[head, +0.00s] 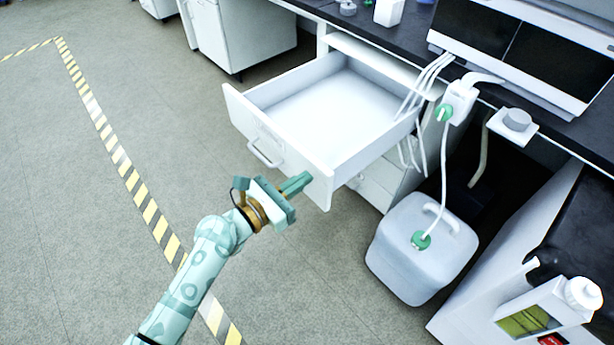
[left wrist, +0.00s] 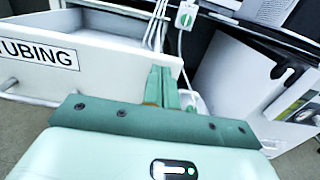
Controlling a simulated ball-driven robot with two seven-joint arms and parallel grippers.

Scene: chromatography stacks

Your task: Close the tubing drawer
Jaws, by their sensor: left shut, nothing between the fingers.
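The tubing drawer (head: 277,147) is a white drawer pulled well out from under the dark bench, and its inside looks empty. Its front has a bar handle (head: 264,153). In the left wrist view the drawer front (left wrist: 110,62) carries a "TUBING" label (left wrist: 38,52). My left gripper (head: 298,184) is shut and empty, at the right part of the drawer front, right of the handle. Its fingers (left wrist: 162,86) point at the front panel near its right end. I cannot tell whether they touch it. My right gripper is not in view.
White tubes (head: 425,85) hang over the drawer's right back corner. A white canister (head: 420,250) stands on the floor to the right. A white bottle (head: 545,308) is at the lower right. The floor left of the drawer is clear, with striped tape (head: 125,165).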

